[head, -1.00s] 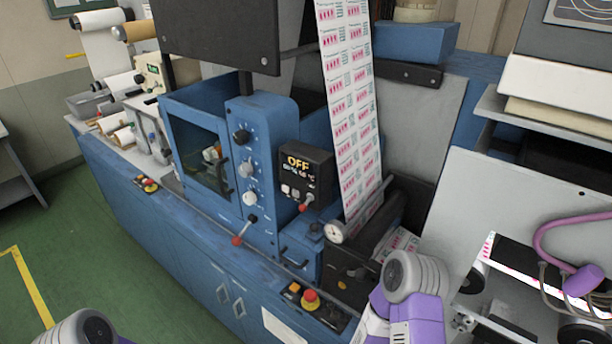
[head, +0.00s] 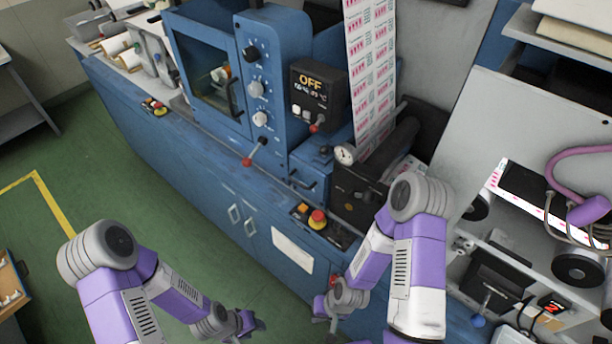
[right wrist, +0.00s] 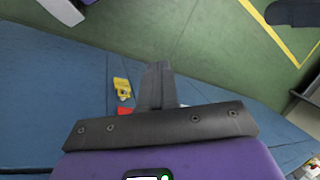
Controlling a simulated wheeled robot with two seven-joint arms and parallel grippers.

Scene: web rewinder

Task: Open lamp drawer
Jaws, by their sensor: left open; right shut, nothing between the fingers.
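A small blue drawer-like box (head: 311,172) with a dark handle sits on the machine's front ledge, below a black display unit (head: 319,92) that reads OFF. It looks closed; I take it for the lamp drawer, though no label is readable. My left gripper (head: 247,324) is low at the bottom of the head view, in front of the machine, open and apart from the drawer. My right gripper (head: 328,310) is also low, in front of the cabinet and below the drawer. In the right wrist view its dark fingers (right wrist: 157,85) are shut and empty.
An open shelf unit (head: 520,215) stands at the right. Green floor (head: 140,190) is free at left.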

